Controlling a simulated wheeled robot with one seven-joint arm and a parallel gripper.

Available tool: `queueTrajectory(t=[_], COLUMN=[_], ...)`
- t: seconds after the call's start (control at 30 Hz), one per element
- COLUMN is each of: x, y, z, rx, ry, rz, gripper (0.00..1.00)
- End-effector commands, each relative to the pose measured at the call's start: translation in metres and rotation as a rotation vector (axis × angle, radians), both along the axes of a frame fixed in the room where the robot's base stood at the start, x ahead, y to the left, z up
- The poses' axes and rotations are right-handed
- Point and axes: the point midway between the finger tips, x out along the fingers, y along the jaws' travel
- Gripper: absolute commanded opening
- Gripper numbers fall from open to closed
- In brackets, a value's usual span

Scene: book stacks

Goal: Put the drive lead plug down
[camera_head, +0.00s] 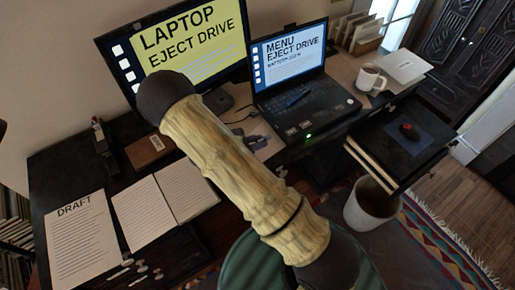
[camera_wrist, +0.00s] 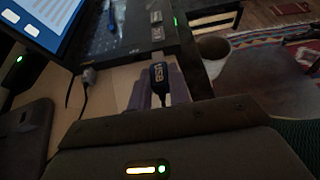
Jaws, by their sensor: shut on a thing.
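The drive lead plug (camera_wrist: 158,76) is black with white USB lettering. It sits between the purple fingers of my gripper (camera_wrist: 160,90) in the wrist view, and the gripper is shut on it. The plug is close to the front left edge of the open laptop (camera_wrist: 155,35). I cannot tell whether it touches the desk. In the head view my arm covers most of the gripper; a purple part of it (camera_head: 258,143) shows left of the laptop (camera_head: 300,100). The plug is not clear there.
A monitor (camera_head: 190,50) stands behind my arm. An open notebook (camera_head: 160,208) and a draft sheet (camera_head: 78,240) lie at left. A white mug (camera_head: 371,79) is right of the laptop. A bin (camera_head: 372,210) stands below the desk, near an open drawer (camera_head: 395,150).

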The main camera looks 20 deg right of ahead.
Motion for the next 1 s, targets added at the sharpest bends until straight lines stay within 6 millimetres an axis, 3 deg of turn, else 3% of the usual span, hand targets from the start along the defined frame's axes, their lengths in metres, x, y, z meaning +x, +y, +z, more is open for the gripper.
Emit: queueTrajectory(t=[0.3, 1.0], x=[0.000, 0.000], y=[-0.001, 0.000], z=[-0.038, -0.051], rx=[-0.001, 0.000], ry=[0.002, 0.001], rz=[0.000, 0.000], gripper=[0.00, 0.00])
